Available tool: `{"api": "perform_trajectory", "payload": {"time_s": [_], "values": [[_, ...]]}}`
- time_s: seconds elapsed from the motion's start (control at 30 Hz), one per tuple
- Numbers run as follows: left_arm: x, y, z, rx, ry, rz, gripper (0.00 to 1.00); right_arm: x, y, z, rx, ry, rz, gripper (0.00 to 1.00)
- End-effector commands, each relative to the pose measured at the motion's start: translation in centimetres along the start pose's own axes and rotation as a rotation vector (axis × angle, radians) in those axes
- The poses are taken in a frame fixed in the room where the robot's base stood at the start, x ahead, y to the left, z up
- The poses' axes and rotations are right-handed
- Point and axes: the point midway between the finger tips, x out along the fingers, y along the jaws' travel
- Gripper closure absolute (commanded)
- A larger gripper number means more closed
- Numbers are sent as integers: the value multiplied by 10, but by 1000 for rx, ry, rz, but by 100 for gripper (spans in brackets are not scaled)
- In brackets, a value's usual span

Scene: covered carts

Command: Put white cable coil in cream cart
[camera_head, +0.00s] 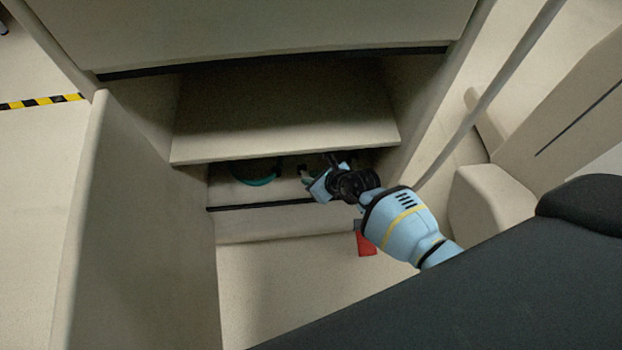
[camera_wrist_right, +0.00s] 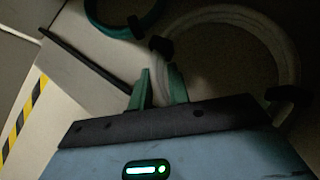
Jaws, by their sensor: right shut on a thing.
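The cream cart (camera_head: 260,25) stands open in front of me, with a shelf (camera_head: 285,125) above a dark lower compartment (camera_head: 225,190). My right gripper (camera_head: 312,182) reaches into that lower compartment. In the right wrist view, the white cable coil (camera_wrist_right: 284,45) lies on the compartment floor with black ties. My right gripper's green fingers (camera_wrist_right: 161,86) are shut on the coil's near side; the exact contact is dark and partly hidden. In the head view the coil is mostly hidden behind the gripper. My left gripper is out of view.
A teal coil (camera_head: 256,180) lies left of my gripper in the same compartment, and shows in the wrist view (camera_wrist_right: 122,32). The open door panel (camera_head: 140,230) stands at left. The shelf edge is close above my gripper. A red object (camera_head: 366,243) is below my wrist.

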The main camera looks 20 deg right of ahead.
Motion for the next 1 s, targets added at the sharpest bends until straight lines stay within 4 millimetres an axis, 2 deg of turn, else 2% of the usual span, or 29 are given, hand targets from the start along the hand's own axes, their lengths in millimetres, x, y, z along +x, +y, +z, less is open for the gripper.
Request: {"api": "perform_trajectory", "payload": {"time_s": [0.27, 0.4, 0.63, 1.0], "values": [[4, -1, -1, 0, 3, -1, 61, 3, -6, 4, 0, -2, 0, 100], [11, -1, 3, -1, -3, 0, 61, 11, -16, 8, -1, -4, -2, 100], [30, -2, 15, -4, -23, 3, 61, 33, -14, -16, 1, 0, 1, 100], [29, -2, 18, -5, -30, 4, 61, 34, -14, -16, 0, -3, 0, 100]]}}
